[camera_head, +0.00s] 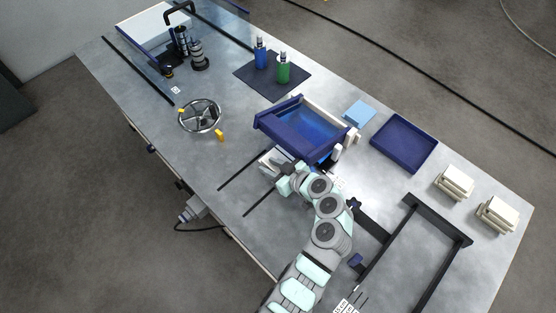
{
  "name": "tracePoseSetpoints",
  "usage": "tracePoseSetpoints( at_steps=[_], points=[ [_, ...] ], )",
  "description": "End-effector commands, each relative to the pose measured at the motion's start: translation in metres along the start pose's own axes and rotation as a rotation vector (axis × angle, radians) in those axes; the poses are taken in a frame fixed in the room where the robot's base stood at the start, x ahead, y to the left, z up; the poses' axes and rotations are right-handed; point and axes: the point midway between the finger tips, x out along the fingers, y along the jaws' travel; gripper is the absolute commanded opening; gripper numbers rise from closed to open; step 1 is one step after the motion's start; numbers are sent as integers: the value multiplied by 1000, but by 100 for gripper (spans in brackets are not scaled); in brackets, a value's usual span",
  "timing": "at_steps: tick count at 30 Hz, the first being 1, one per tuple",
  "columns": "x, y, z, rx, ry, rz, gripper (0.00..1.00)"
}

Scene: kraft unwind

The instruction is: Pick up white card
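I cannot tell for sure which thing is the white card. A small white piece with dark marks (175,90) lies flat on the table at the upper left. Another white patch (339,182) shows just right of my arm, partly hidden by it. My gripper (267,160) is at the front left side of the blue tray-like unit (308,131), low over the table. Its fingers are too small and too covered by the wrist to tell whether they are open or holding anything.
A handwheel (200,116) and a yellow piece (219,135) lie left of my gripper. Blue and green bottles (283,72) stand on a dark mat behind. A dark blue tray (404,143), white stacks (454,183) and a black frame (419,261) occupy the right. Bare table lies front left.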

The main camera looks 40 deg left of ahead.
Motion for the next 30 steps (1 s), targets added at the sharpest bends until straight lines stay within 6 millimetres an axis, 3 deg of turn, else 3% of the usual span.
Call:
tracePoseSetpoints(
  at_steps=[6,17,30],
  points=[
    [0,0,0,0,0,0,29],
    [0,0,0,0,0,-1,0],
    [0,0,0,0,0,-1,0]
  ],
)
